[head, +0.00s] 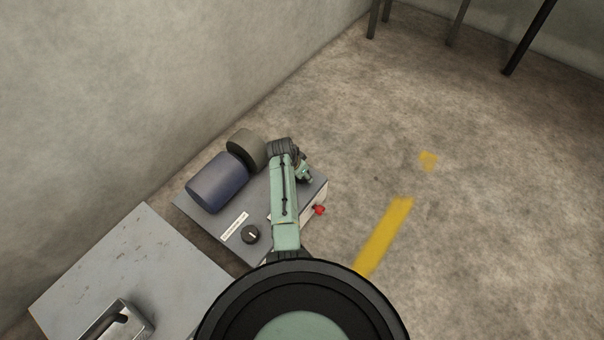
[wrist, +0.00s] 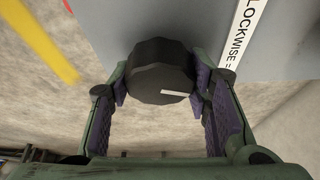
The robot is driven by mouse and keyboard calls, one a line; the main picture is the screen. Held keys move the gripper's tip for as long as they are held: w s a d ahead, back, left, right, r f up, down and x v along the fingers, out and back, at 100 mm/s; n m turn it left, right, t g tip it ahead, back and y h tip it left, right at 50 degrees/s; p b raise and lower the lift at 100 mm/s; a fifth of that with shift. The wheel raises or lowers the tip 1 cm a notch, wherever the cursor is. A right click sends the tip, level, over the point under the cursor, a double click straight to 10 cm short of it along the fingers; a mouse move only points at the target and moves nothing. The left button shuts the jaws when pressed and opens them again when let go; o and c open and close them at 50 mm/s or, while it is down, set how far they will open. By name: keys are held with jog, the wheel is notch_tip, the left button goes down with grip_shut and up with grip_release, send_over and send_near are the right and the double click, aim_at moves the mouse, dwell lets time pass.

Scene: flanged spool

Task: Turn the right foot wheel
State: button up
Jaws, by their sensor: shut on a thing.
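A dark faceted foot wheel (wrist: 160,70) with a short white mark on its face fills the middle of the wrist view. The mark lies almost level there. My gripper (wrist: 160,88) has its purple-padded fingers on both sides of this wheel and is shut on it. In the head view my gripper (head: 305,173) is at the far right part of the grey panel (head: 262,205), and my arm hides the held wheel. A second black wheel (head: 250,234) with a pale mark stands free nearer the camera, beside a white label (head: 235,226).
A blue cylinder (head: 217,182) and a dark grey disc (head: 246,149) lie at the panel's wall side. A red knob (head: 319,210) is on its right side. A grey table (head: 140,262) stands at lower left. The floor (head: 460,200) to the right is open, with yellow marks.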

jog(key=o, duration=1.2)
jog(key=shift+c, duration=0.2)
jog(key=v, duration=1.2)
